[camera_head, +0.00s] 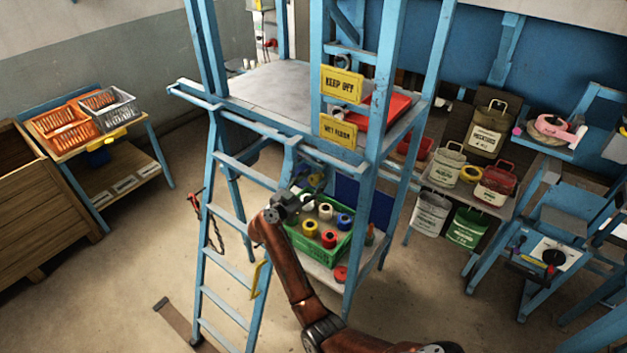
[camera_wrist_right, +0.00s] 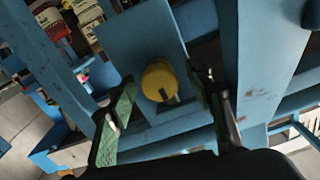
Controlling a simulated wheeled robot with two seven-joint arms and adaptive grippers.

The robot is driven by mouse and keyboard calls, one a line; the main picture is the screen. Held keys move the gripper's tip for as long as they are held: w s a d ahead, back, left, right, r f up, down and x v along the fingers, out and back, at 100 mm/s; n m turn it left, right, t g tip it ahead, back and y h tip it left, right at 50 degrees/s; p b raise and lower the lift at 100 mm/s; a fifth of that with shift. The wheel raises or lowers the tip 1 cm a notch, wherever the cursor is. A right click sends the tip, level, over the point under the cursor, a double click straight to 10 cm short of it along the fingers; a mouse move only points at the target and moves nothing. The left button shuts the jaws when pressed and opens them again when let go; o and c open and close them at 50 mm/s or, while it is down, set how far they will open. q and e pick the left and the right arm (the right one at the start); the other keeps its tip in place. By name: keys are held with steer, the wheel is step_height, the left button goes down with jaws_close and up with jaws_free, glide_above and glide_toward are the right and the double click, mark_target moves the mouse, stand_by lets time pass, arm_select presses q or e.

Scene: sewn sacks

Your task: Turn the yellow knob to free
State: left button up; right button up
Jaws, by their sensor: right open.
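The yellow knob (camera_wrist_right: 157,80) sits on a blue plate (camera_wrist_right: 125,38) in the right wrist view. It is round, with a dark mark near its lower edge; I cannot read any label beside it. My right gripper (camera_wrist_right: 168,88) is open, one finger on each side of the knob in the picture. I see no finger touching it. In the head view my right gripper (camera_head: 284,207) is at the blue frame, just above the green crate. The knob cannot be made out clearly there. My left gripper is not in view.
A blue ladder (camera_head: 207,262) stands left of my right arm. The green crate (camera_head: 318,254) holds several coloured spools on a low shelf. Yellow signs (camera_head: 341,84) hang above on the blue frame. Blue beams surround the knob closely. Floor is open at the left.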

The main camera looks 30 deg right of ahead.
steer(key=shift+w+d, duration=0.1)
steer(key=shift+d, duration=0.15)
steer(key=shift+c, duration=0.6)
steer(key=c, duration=1)
steer(key=shift+c, duration=0.2)
